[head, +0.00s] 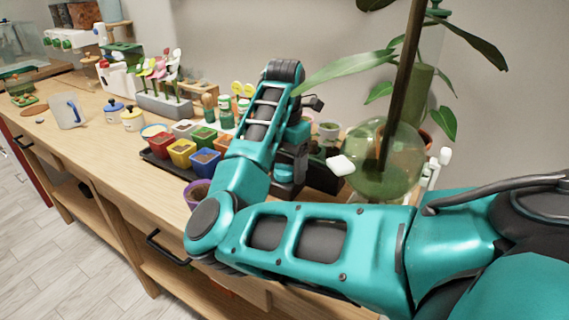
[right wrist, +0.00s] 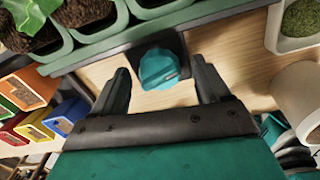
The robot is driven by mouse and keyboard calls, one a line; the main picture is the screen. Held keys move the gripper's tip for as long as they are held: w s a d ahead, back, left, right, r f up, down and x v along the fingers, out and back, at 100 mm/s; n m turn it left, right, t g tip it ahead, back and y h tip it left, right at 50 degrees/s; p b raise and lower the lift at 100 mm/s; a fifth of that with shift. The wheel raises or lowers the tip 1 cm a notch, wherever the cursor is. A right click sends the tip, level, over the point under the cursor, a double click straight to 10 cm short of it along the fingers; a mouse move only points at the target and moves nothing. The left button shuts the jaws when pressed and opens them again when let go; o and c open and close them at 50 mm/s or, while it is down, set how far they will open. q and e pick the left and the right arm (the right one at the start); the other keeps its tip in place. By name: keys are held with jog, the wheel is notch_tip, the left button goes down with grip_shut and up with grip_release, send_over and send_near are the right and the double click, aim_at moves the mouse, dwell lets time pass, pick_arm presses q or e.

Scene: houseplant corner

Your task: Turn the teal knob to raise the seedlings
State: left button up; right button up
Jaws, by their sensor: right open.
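My right gripper (right wrist: 160,66) is open, with one finger on each side of the knob and visible gaps to both. Seedlings (right wrist: 30,12) with green leaves grow in green pots of dark soil (right wrist: 85,12) just beyond the knob. In the head view my right gripper (head: 287,178) points down at the bench, and my forearm hides most of the knob area. My left gripper is not in view.
Coloured pots (head: 182,148) stand in a dark tray left of my forearm; a purple pot (head: 197,192) is near the bench edge. A glass vessel (head: 385,165) with a tall plant stands to the right. A cream pot (right wrist: 297,90) is right of the gripper.

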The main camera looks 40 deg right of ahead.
jog(key=c, duration=1)
jog(key=shift+f+m+b, duration=0.15)
jog(key=shift+m+b, duration=0.45)
jog(key=shift+b, duration=0.15)
jog(key=shift+c, duration=0.2)
jog(key=shift+m+b, duration=0.35)
jog(key=shift+m, duration=0.45)
jog(key=shift+r, duration=0.2)
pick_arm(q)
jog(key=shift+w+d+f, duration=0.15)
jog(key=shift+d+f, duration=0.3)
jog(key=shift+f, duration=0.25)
pick_arm(e)
jog(key=o, duration=1)
jog(key=shift+o, duration=0.2)
